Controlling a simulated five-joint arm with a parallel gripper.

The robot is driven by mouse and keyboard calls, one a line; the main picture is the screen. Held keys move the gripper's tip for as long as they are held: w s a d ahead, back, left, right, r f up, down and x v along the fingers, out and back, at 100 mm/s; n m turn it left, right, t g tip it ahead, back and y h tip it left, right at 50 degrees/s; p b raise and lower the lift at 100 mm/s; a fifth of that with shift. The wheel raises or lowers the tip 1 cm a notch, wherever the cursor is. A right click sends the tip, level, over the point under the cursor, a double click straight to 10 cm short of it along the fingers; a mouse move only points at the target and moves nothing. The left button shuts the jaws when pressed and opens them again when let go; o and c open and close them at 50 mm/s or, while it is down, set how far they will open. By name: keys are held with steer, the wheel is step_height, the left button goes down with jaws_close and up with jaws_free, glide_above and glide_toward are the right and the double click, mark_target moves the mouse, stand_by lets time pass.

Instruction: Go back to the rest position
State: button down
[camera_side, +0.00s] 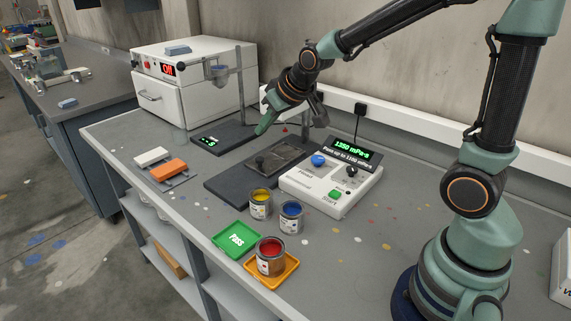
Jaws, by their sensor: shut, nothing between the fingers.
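My gripper (265,126) is shut and empty. It hangs from my arm above the back of the bench, its green tip pointing down and left. It appears over the area between the black scale and the dark plate; its exact height cannot be told. No paint can is near it. A can of red paint (270,263) stands on the orange tray (291,268) at the front. A yellow paint can (260,208) and a blue paint can (290,221) stand side by side behind the green tray marked Pass (221,238), which is empty.
A white instrument (320,195) has a display (352,152) reading 1350 mPa·s. Left of it lies a dark plate (225,189). A black scale (215,139), a clamp stand (241,80) and a white oven (165,110) reading Off stand behind. White and orange blocks (168,170) lie left.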

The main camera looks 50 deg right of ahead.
steer(key=s+r+g, duration=0.1)
steer(key=s+r, duration=0.1)
steer(key=s, duration=0.6)
steer(key=s+a+r+g, duration=0.1)
steer(key=s+r, duration=0.1)
steer(key=s, duration=0.6)
steer(key=shift+s+a, duration=0.3)
steer(key=shift+s, duration=0.1)
